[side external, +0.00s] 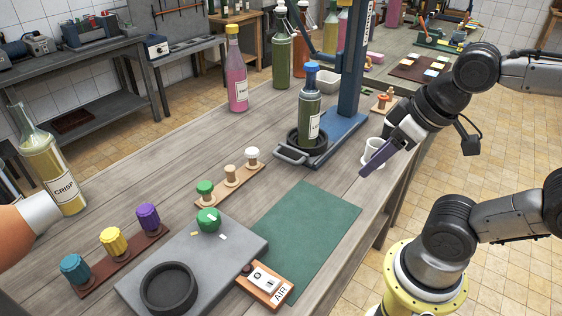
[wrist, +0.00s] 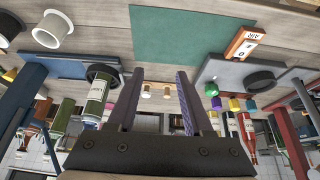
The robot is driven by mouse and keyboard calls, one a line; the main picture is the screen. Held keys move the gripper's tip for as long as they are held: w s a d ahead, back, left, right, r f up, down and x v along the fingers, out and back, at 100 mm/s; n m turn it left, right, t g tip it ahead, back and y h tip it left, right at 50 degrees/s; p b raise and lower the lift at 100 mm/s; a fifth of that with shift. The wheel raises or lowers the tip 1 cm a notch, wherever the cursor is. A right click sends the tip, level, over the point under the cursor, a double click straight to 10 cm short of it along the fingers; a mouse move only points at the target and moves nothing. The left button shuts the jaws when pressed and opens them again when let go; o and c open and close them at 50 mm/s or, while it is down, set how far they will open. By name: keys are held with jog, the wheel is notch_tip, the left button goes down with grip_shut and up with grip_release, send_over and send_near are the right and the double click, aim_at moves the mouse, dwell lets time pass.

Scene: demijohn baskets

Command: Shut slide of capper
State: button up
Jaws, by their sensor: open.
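The capper (side external: 350,122) is a blue base with a tall blue column at the back of the bench. Its slide (side external: 289,156), a dark tray with a grey loop handle, sticks out toward the front left. A green bottle (side external: 309,118) with a blue cap stands upright in the slide's round black holder. In the wrist view, which looks upside down, the bottle (wrist: 97,100) is left of my fingers and the blue base (wrist: 60,66) lies behind it. My gripper (side external: 366,171) is open and empty, right of the slide and apart from it; its fingers also show in the wrist view (wrist: 160,74).
A green mat (side external: 308,222) lies bare in front of the capper. A wooden strip (side external: 230,178) with stoppers, a grey slab (side external: 190,265) and an AIR switch box (side external: 266,284) are nearer.

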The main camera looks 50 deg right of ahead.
jog(key=w+d+r+g+h, duration=0.1)
jog(key=w+d+r, duration=0.1)
jog(key=w+r, duration=0.5)
jog(key=g+h, duration=0.1)
jog(key=g, duration=0.3)
send_over(282, 156)
jog(key=a, duration=0.3)
notch_tip(282, 156, down, 8)
jog(key=d+f, duration=0.1)
jog(key=f, duration=0.8)
jog(key=d+f, duration=0.1)
jog(key=f, duration=0.3)
jog(key=shift+d+f, duration=0.3)
jog(key=shift+d, duration=0.05)
grip_shut()
jog(key=shift+r, duration=0.1)
